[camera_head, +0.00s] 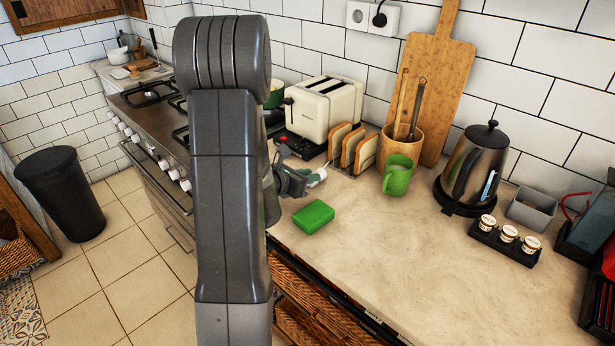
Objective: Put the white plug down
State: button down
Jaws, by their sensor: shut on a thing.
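My gripper (309,179) is at the near left of the counter, partly hidden behind my own arm. It is shut on a small pale thing, the white plug (317,174); its shape is hard to make out at this size. The gripper and plug are just behind the green block (314,217) and in front of the bread slices in the rack. I cannot tell whether the plug touches the counter.
The toaster (325,108), bread rack (352,150), green mug (397,175) and kettle (475,170) stand along the wall. The counter's (400,260) front middle is clear. The stove (150,115) is at left.

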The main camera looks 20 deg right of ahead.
jog(key=shift+f, duration=0.15)
jog(key=c, duration=1.3)
grip_release()
jog(key=shift+r+p, duration=0.7)
jog(key=shift+p, duration=0.1)
jog(key=v, duration=1.2)
jog(key=shift+f+b, duration=0.15)
jog(key=shift+b, duration=0.15)
jog(key=shift+d, duration=0.1)
